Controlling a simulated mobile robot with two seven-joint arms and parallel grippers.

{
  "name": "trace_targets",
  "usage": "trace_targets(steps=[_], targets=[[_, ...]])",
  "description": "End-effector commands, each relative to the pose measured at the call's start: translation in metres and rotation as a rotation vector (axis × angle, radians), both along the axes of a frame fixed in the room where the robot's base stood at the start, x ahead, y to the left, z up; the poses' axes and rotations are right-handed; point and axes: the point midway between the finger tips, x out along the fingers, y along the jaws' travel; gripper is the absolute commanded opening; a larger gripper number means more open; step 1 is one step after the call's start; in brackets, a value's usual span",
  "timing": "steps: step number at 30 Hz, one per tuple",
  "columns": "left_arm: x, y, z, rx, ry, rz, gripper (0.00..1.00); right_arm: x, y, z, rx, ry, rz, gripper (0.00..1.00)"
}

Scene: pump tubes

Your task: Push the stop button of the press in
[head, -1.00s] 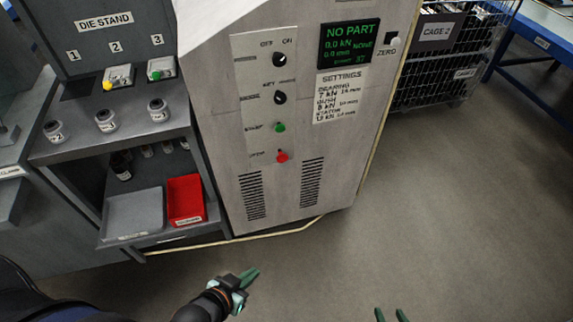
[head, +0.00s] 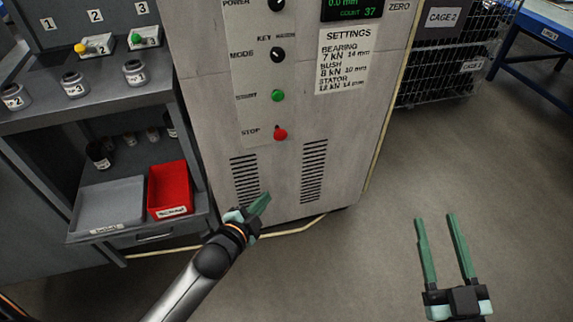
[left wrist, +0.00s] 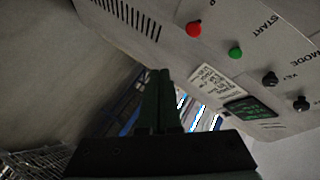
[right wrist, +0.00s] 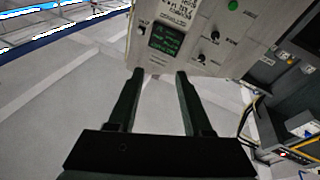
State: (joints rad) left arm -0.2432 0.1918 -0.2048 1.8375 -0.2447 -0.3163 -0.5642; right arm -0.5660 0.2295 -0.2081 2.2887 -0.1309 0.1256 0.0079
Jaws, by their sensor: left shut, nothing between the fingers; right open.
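The red stop button (head: 280,133) is on the front panel of the grey press (head: 330,130), below the green start button (head: 278,95). The stop button also shows in the left wrist view (left wrist: 194,29). My left gripper (head: 262,203) is shut and empty, in front of the lower vents and below the stop button in the head view. It appears apart from the button. My right gripper (head: 436,218) is open and empty over the floor, right of the press in the head view. In the right wrist view its fingers (right wrist: 157,75) stand apart.
Left of the press is a die stand shelf (head: 100,112) with labelled jars, a grey tray (head: 108,206) and a red bin (head: 169,190). A wire cage (head: 440,75) stands at the back right. A pale strip (head: 300,228) runs along the floor. The floor at right is clear.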

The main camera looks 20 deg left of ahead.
Motion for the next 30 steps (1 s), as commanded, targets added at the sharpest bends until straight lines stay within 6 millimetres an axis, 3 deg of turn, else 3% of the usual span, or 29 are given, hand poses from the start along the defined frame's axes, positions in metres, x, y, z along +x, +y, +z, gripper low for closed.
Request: trace_targets(steps=[1,6,12,17,30], targets=[[0.016,0.002,-0.019,0.074,-0.054,-0.018,0.0,-0.005,0.003,-0.007,0.002,-0.091,0.018,0.5],[0.054,0.007,-0.018,0.309,-0.199,-0.06,0.0,-0.032,0.011,0.023,0.009,-0.354,0.071,0.5],[0.078,0.011,-0.011,0.485,-0.3,-0.075,0.0,-0.061,0.017,0.044,0.013,-0.54,0.111,0.5],[0.083,0.011,-0.005,0.534,-0.325,-0.077,0.0,-0.07,0.018,0.052,0.015,-0.592,0.123,0.5],[0.083,0.01,-0.005,0.533,-0.324,-0.076,0.0,-0.07,0.018,0.052,0.017,-0.59,0.124,0.5]])
